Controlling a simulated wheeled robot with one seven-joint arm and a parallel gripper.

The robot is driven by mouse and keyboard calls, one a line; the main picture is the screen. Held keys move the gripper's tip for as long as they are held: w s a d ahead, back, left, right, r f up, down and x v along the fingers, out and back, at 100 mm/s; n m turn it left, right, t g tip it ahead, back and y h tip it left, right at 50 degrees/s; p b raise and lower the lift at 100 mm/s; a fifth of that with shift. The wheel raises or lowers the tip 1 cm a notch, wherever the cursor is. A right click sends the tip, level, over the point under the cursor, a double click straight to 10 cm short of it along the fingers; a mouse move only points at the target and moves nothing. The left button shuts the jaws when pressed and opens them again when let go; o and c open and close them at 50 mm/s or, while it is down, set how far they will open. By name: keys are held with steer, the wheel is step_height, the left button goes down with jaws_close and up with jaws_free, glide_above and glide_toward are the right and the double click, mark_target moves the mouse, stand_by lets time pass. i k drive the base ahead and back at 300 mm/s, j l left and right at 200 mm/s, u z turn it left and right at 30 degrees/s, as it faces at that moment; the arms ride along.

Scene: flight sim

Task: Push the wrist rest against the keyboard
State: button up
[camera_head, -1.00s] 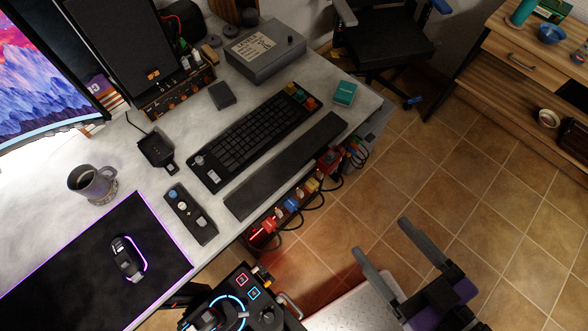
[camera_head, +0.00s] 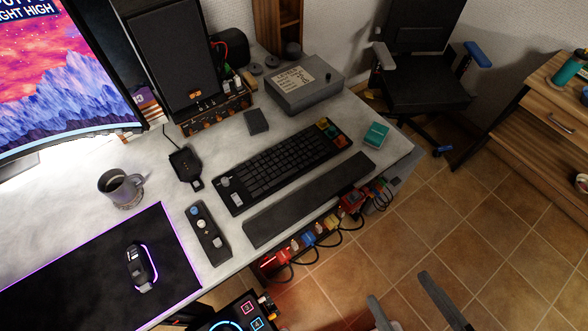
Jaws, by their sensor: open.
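The wrist rest (camera_head: 309,199) is a long dark bar lying near the desk's front edge. It runs roughly parallel to the black keyboard (camera_head: 285,165), with a strip of pale desk showing between them. The keyboard has several coloured keys at its far right end and a knob at its left end. My gripper (camera_head: 409,298) shows at the bottom edge, with its two grey fingers spread apart and nothing between them. It is over the tiled floor, in front of the desk and apart from the wrist rest. Its base is cut off by the frame.
A small control pad (camera_head: 209,233) lies left of the wrist rest, and a teal box (camera_head: 376,135) sits near its right end. Cables and coloured plugs (camera_head: 308,238) hang below the desk edge. A mug (camera_head: 121,188), mouse (camera_head: 140,267) and grey box (camera_head: 304,84) are also on the desk.

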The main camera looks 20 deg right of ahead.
mark_target(265, 227)
steer(key=k+l, duration=0.15)
steer(key=l, duration=0.25)
steer(key=k+l, duration=0.15)
steer(key=l, duration=0.25)
steer(key=k+l, duration=0.15)
steer(key=l, duration=0.3)
